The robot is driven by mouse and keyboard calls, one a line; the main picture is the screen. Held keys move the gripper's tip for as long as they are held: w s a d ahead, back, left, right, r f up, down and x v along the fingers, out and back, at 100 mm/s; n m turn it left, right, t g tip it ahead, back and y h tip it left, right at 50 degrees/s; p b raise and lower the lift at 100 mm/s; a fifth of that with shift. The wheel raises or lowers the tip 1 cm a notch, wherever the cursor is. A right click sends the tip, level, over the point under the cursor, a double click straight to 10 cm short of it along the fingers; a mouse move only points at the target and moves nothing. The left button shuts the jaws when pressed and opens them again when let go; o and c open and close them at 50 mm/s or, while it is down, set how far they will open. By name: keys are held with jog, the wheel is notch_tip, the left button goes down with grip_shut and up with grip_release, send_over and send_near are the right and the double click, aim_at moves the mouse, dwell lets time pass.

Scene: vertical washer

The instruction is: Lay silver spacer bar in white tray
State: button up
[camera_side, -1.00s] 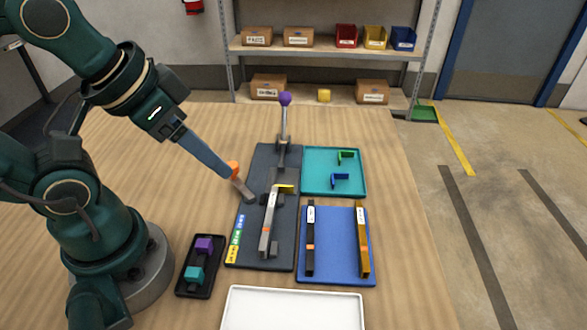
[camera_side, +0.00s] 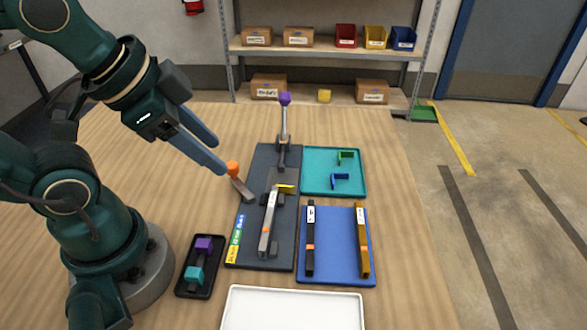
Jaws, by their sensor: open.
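My gripper (camera_side: 220,158) is open and empty, up and left of the bar. One fingertip is close to an orange-knobbed lever (camera_side: 236,176) at the plate's left edge; contact is unclear.
A blue tray (camera_side: 336,262) right of the plate holds a black bar (camera_side: 310,240) and a brown-gold bar (camera_side: 362,240). A teal tray (camera_side: 320,155) holds green and blue brackets. A purple-knobbed upright lever (camera_side: 284,120) stands at the plate's far end. A small black tray (camera_side: 188,286) holds purple and teal blocks.

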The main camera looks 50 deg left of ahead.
jog(key=w+m, duration=0.1)
jog(key=m, duration=0.4)
jog(key=m+g, duration=0.4)
jog(key=m, duration=1.3)
send_over(269, 215)
jog(key=f, duration=0.6)
jog(key=shift+w+a, duration=0.2)
jog(key=shift+a, duration=0.1)
jog(key=f, duration=0.1)
jog(key=f+g, duration=0.1)
jog(key=f+m, duration=0.1)
jog(key=shift+s+d+g, duration=0.1)
jog(key=shift+d+g, duration=0.2)
jog(key=shift+s+f, duration=0.15)
jog(key=shift+f, duration=2.5)
